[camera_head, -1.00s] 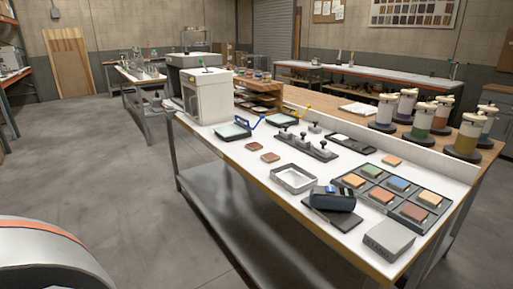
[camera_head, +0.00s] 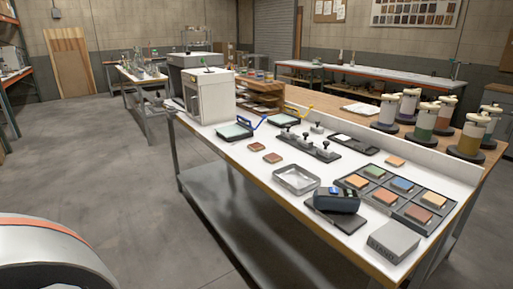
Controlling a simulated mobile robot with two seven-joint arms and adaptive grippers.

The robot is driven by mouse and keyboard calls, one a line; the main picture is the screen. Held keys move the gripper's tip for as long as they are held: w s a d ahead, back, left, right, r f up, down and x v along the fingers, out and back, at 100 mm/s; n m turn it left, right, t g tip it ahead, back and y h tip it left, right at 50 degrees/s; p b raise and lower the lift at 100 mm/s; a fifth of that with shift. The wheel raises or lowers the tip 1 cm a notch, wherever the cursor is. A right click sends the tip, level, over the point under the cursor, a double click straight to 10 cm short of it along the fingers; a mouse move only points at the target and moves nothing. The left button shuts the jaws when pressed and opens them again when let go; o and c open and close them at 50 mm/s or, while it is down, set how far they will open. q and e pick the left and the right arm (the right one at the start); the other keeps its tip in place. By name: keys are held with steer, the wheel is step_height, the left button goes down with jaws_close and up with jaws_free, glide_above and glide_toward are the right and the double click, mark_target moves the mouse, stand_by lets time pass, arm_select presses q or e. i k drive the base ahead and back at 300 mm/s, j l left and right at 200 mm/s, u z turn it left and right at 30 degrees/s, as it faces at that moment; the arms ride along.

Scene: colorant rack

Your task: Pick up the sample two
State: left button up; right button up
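Several small square samples lie on the white-topped bench. A brown sample (camera_head: 256,147) and another brown sample (camera_head: 272,158) lie loose near the left edge. Others sit in a dark compartment tray (camera_head: 388,198), including a green sample (camera_head: 374,172), a blue sample (camera_head: 402,184) and an orange one (camera_head: 433,199). I cannot read any label that tells which is sample two. Neither of my grippers is in view.
The bench (camera_head: 232,162) also holds an empty metal tray (camera_head: 297,180), a dark handheld device (camera_head: 336,199), a grey block (camera_head: 393,241) and a white machine (camera_head: 208,96). Colorant canisters (camera_head: 470,133) stand behind. Open floor (camera_head: 95,170) lies to the left.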

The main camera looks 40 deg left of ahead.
mark_target(255, 146)
steer(key=j+z, duration=0.35)
steer(key=j, duration=1.05)
steer(key=j+z, duration=0.35)
steer(key=j, duration=1.1)
